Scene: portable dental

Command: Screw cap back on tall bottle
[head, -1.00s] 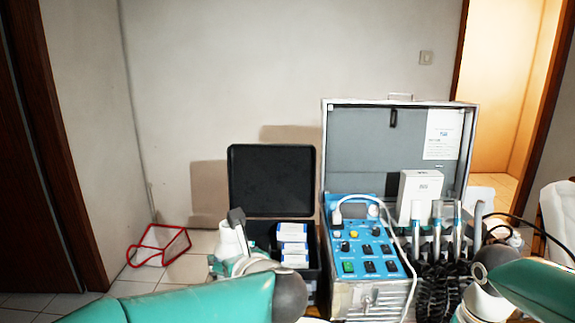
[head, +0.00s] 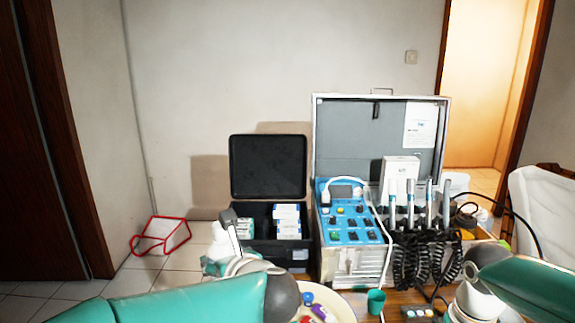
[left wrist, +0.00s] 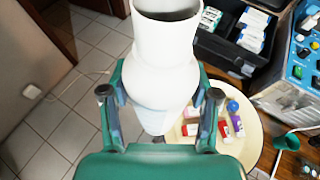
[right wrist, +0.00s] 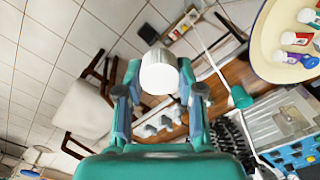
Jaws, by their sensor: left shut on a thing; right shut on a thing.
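The tall white bottle (left wrist: 165,60) is in my left gripper (left wrist: 158,100), whose fingers close on its sides; its wide open mouth is at the top of the left wrist view. In the head view, part of the white bottle (head: 219,234) shows beside my left gripper (head: 232,240), in front of the black case. A white round cap (right wrist: 159,74) is held between the fingers of my right gripper (right wrist: 160,92). The cap is apart from the bottle. My right gripper cannot be made out clearly in the head view.
A cream round tray (head: 340,306) with small coloured items and a green cup (head: 376,301) are on the wooden table. A black open case (head: 268,168) and a dental unit (head: 350,240) stand behind. A red wire frame (head: 160,236) is on the floor at left.

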